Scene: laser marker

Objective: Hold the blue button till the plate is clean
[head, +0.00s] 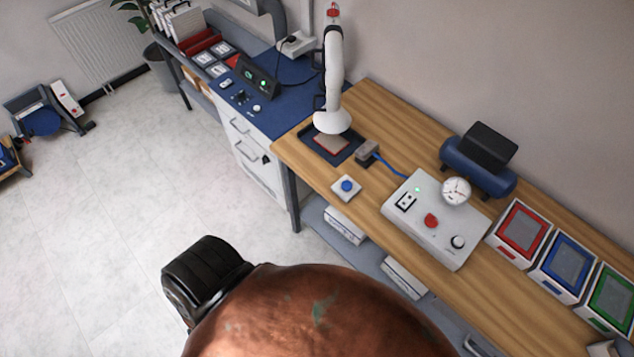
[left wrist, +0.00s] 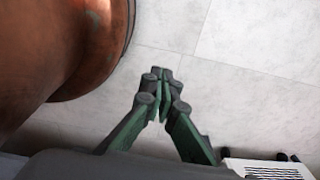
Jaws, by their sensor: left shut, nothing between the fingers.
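The blue button (head: 346,185) sits on a small white box on the wooden bench in the head view. Nothing touches it. A small flat plate with a reddish edge (head: 332,145) lies on a dark mat (head: 350,152) under the white head of an extractor arm (head: 332,121), which partly covers it. Its surface is too small to judge for dirt. My left gripper (left wrist: 163,78) shows only in the left wrist view. It is shut and empty, with pale floor tiles behind it, away from the button. My right gripper is in neither view.
A grey control box (head: 436,218) with a red button and gauge stands right of the blue button. Behind it is a dark blue tank (head: 477,168). Red, blue and green framed boxes (head: 562,267) line the right. Open floor (head: 110,200) lies left.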

